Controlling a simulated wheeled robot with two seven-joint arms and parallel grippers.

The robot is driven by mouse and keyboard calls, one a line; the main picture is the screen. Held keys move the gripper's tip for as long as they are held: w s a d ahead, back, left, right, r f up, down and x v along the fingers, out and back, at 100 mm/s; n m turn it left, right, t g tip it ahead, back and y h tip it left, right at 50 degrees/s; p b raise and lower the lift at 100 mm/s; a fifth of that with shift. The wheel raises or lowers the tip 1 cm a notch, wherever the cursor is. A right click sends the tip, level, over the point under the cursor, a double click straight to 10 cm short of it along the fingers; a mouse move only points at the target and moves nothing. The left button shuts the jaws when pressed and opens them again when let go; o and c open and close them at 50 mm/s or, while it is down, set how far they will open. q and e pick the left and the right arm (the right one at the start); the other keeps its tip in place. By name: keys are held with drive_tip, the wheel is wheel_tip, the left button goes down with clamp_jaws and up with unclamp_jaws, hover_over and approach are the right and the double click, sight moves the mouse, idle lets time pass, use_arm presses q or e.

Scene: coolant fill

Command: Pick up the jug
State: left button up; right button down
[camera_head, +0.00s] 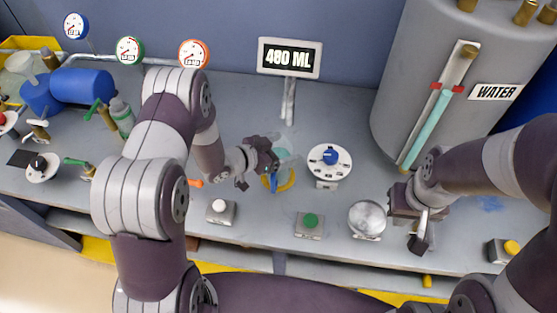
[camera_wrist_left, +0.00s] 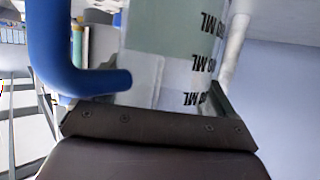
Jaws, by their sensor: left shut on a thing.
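The jug (camera_head: 284,158) is clear with a blue handle and stands at or just above a yellow ring (camera_head: 287,184) on the bench. My left gripper (camera_head: 268,160) is at its left side, shut on it, and hides part of it. In the left wrist view, the jug's clear wall (camera_wrist_left: 172,70) with black ML marks and its blue handle (camera_wrist_left: 50,50) are close to the jaw. I cannot tell whether the jug touches the bench. My right gripper (camera_head: 420,228) is at the right, away from the jug, and its jaw opening is unclear.
A display reading 480 ML (camera_head: 290,58) stands behind the jug. A white dial with a blue knob (camera_head: 330,160) is close on its right. Green (camera_head: 310,221) and white (camera_head: 220,207) button boxes stand in front. A large grey WATER tank (camera_head: 410,110) stands at the right.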

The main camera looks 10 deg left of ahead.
use_arm(q)
wheel_tip(320, 180, up, 4)
drive_tip(key=shift+d+r+b, duration=0.15)
drive_tip(key=shift+r+b, duration=0.1)
drive_tip(key=shift+b, duration=0.1)
drive_tip(key=s+d+r+b, duration=0.1)
drive_tip(key=s+d+r, duration=0.2)
drive_tip(key=d+r, duration=0.3)
drive_tip(key=d, duration=0.4)
drive_tip(key=shift+s+d+r+b, duration=0.15)
drive_tip(key=shift+d+r+b, duration=0.15)
drive_tip(key=shift+d+r, duration=0.1)
